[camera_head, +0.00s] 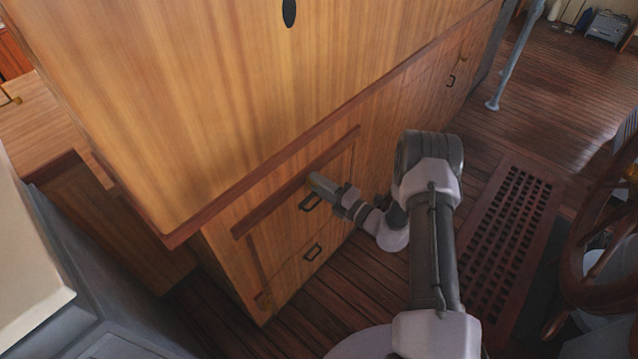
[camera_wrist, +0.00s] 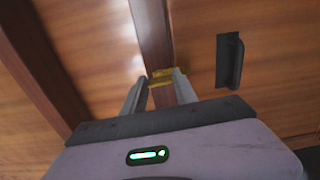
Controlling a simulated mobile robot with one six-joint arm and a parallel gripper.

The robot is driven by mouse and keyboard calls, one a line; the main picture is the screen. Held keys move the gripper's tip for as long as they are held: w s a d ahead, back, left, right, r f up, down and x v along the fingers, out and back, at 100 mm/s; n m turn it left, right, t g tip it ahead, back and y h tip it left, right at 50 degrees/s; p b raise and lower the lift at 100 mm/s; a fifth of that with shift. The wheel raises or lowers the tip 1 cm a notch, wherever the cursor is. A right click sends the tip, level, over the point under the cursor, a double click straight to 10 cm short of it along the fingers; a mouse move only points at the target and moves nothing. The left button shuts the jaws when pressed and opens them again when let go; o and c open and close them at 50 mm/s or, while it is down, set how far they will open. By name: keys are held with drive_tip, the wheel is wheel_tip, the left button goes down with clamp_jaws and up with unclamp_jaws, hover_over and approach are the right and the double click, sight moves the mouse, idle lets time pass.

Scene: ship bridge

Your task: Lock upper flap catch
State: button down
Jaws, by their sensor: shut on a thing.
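The upper flap catch is a small brass piece (camera_wrist: 168,75) in the middle of the wrist view, on a dark wood strip beside the flap. My gripper (camera_wrist: 160,82) has its two grey fingers at the brass catch, shut on it. The fingers partly hide the catch, so its exact turn is hard to tell. In the head view my gripper (camera_head: 318,184) reaches the top of the wooden cabinet front and covers the catch. A black handle (camera_wrist: 230,60) is to the right of the catch; the same handle seems to show below my gripper in the head view (camera_head: 310,201).
A second black handle (camera_head: 313,252) is lower on the cabinet front (camera_head: 275,245). A wooden ledge (camera_head: 290,150) overhangs above my gripper. A floor grating (camera_head: 505,240) and a ship's wheel (camera_head: 590,220) are to the right. A pale blue post (camera_head: 515,60) stands farther back.

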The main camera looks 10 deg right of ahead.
drive_tip(key=shift+m, duration=0.3)
idle(0.4)
drive_tip(key=c, duration=1)
unclamp_jaws()
drive_tip(key=shift+o, duration=0.2)
drive_tip(key=p+v, duration=0.3)
drive_tip(key=v, duration=1.4)
drive_tip(key=shift+s+d, duration=0.15)
drive_tip(key=shift+s, duration=0.05)
drive_tip(key=shift+r, duration=0.1)
